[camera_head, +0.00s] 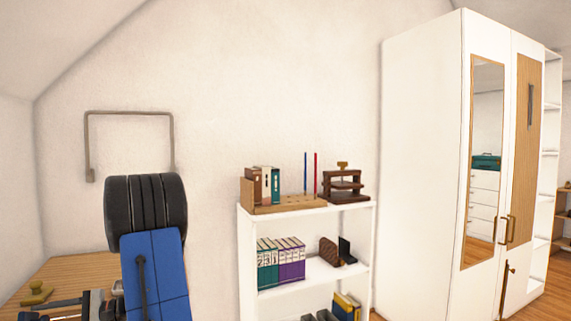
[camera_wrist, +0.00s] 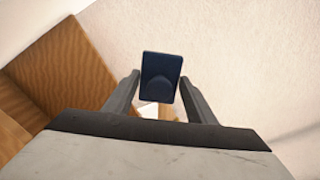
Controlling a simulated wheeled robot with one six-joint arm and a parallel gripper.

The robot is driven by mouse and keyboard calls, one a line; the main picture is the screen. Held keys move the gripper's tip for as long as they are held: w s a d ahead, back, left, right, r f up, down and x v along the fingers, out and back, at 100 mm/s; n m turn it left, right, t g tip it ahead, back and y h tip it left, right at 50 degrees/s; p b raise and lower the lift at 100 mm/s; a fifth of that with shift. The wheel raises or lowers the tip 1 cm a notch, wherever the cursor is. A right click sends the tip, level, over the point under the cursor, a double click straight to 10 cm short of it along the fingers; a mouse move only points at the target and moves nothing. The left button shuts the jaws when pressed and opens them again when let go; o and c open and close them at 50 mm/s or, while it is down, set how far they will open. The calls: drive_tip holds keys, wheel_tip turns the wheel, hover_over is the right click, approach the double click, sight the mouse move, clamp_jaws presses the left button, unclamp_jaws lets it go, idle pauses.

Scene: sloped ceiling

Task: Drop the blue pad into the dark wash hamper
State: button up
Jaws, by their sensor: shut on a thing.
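In the wrist view my gripper (camera_wrist: 160,80) is shut on the dark blue pad (camera_wrist: 160,68), a small rectangular block with a rounded raised shape on its face. The pad sits between the two grey fingertips, its top edge reaching past them. It is held in front of a pale wall. I cannot make out the gripper or the held pad in the head view. The dark wash hamper is not seen in either view.
A wooden surface (camera_head: 75,267) with a small brass-coloured object (camera_head: 38,292) is at lower left. A white shelf (camera_head: 305,214) with books and boxes stands mid-right, beside a tall white wardrobe (camera_head: 422,160). A grey metal frame (camera_head: 130,112) hangs on the wall.

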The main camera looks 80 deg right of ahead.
drive_tip(key=shift+f, duration=2.35)
drive_tip(key=o, duration=1.1)
drive_tip(key=v, duration=1.7)
drive_tip(key=shift+s+d, duration=0.2)
drive_tip(key=shift+s, duration=0.1)
